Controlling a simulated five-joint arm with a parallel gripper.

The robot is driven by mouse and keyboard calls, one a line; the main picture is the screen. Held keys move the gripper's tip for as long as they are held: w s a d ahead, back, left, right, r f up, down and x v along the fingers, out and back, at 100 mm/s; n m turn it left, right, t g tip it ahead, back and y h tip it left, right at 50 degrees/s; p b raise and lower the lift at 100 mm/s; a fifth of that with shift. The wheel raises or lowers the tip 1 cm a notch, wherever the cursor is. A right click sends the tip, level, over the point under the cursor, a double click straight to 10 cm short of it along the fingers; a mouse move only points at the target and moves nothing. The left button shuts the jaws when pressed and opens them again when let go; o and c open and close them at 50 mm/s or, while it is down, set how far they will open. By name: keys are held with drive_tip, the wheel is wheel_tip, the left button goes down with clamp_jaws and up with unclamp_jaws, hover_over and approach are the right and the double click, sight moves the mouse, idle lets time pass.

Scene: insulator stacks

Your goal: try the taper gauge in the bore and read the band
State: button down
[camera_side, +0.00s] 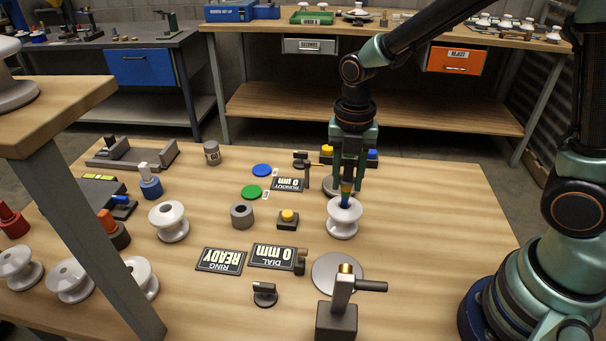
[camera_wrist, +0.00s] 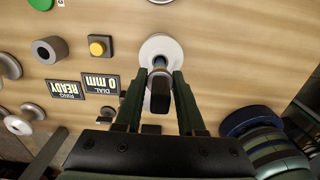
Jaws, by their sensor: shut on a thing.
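My gripper (camera_side: 346,180) points down over a white spool-shaped insulator (camera_side: 342,222) right of the table's middle. It is shut on the taper gauge (camera_side: 346,196), a slim upright piece with coloured bands. Blue shows low on the gauge, at the insulator's top opening; its tip is hidden there, and how deep it sits cannot be told. In the wrist view, the fingers (camera_wrist: 155,92) stand on both sides of the gauge's dark handle (camera_wrist: 160,97). The insulator (camera_wrist: 174,48) is just beyond it, and the handle and gauge cover part of the bore. The band at the rim is too small to read.
Displays read RING READY (camera_side: 220,261), DIAL 0 mm (camera_side: 273,256) and RUNOUT 0 (camera_side: 288,184), upside down. A yellow button (camera_side: 288,216) and grey ring (camera_side: 242,214) lie left of the insulator. A round plate (camera_side: 326,270) and post stand in front. Several insulators stand at left.

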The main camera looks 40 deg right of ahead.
sight(350, 162)
drive_tip(key=shift+r, duration=2.4)
